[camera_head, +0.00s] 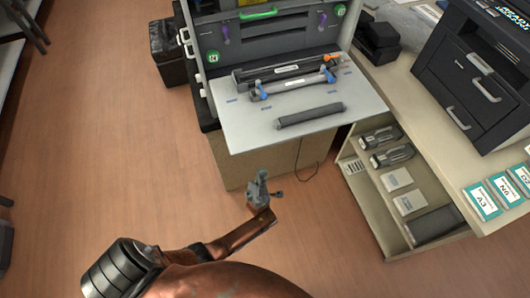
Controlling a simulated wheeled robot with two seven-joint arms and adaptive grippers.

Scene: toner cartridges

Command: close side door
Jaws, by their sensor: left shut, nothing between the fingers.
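The printer's side door (235,128) is a light grey panel that lies folded down, open and about level, in front of the machine. A long black cartridge unit (285,68), a grey unit with blue ends (292,87) and a dark roller-like cartridge (309,114) lie on or just behind it. The printer's opening (275,45) shows a green handle and purple levers. My left gripper (258,180) is shut and empty, in front of the door's front edge and seen below it in the picture; I cannot tell its height. My right gripper is not in view.
A wooden cabinet (300,157) stands under the door. To the right, a counter (425,125) has open shelves with several toner items, a dark machine (475,80) and teal-labelled boxes (482,200). A black bin (170,52) stands left of the printer. The floor (110,150) at left is clear.

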